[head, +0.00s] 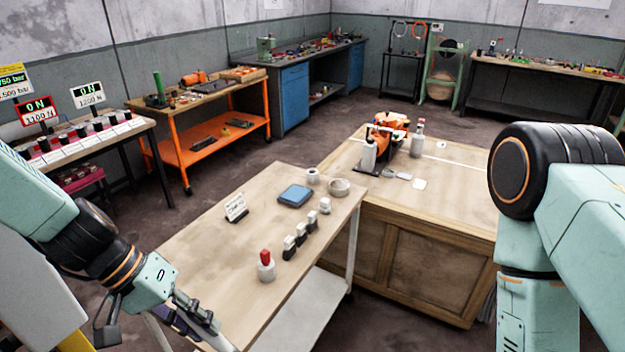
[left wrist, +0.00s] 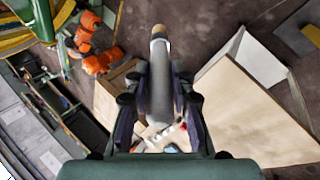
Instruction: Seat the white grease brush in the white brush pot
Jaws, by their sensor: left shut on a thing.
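My left gripper (head: 198,318) is shut on a long, rod-like thing at the front left, beside the left edge of the wooden table. In the left wrist view this is a grey-white shaft with a pale band and a tan tip, which looks like the grease brush (left wrist: 159,85); it stands between the two fingers (left wrist: 160,110). A small white open-topped pot (head: 313,176), which may be the brush pot, stands at the table's far end, well away from the gripper. My right gripper is out of view.
The wooden table (head: 200,265) also bears a blue pad (head: 295,195), a shallow pale bowl (head: 340,188), several black-and-white blocks (head: 289,246) and a white holder with a red top (head: 266,269). A wooden bench (head: 450,215) adjoins it on the right. The table's left part is clear.

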